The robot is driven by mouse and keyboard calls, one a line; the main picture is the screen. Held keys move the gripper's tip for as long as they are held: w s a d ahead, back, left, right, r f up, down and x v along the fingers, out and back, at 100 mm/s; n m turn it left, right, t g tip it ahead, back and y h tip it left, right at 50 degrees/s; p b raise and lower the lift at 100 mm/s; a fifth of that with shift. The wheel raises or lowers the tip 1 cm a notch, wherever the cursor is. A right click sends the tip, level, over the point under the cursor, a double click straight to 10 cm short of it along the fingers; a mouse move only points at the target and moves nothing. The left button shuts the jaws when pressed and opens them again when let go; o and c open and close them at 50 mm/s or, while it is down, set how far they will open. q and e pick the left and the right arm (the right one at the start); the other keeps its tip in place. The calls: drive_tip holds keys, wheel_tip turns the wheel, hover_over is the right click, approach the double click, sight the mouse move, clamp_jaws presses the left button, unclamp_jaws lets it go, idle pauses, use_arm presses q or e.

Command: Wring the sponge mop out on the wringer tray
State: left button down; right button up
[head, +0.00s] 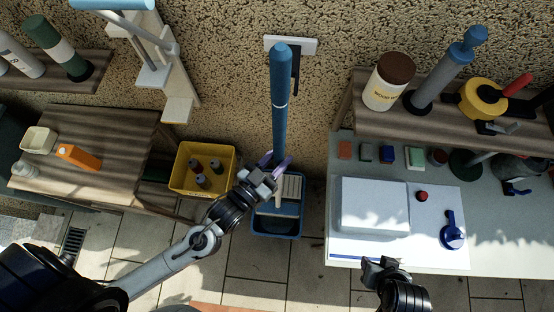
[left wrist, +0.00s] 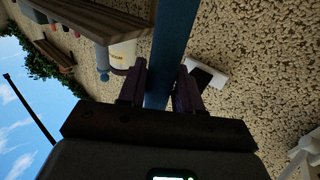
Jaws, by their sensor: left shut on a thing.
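The mop's blue handle (head: 280,105) stands roughly upright in the middle of the head view, in front of the wall. My left gripper (head: 273,163) is shut around the lower part of the handle. In the left wrist view the handle (left wrist: 171,45) runs up between the two fingers of the gripper (left wrist: 160,92). Below it is a blue bucket (head: 276,226) with a pale ribbed wringer tray (head: 291,188) on top. The mop's sponge head is hard to make out behind my gripper. My right gripper (head: 382,268) is by the front edge of the right bench, seemingly empty.
A yellow crate (head: 203,168) with dark cans stands left of the bucket. A wooden table (head: 95,150) is further left. The right bench (head: 500,245) holds a white box (head: 373,205) and small items. Tiled floor in front of the bucket is clear.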

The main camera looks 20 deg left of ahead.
use_arm(q)
drive_tip(key=w+a, duration=0.2)
drive_tip(key=w, duration=0.5)
drive_tip(key=w+a, duration=0.3)
drive_tip(key=w, duration=0.5)
drive_tip(key=shift+r, duration=0.15)
idle(0.4)
drive_tip(key=c, duration=1.4)
unclamp_jaws()
drive_tip(key=shift+c, duration=0.2)
clamp_jaws()
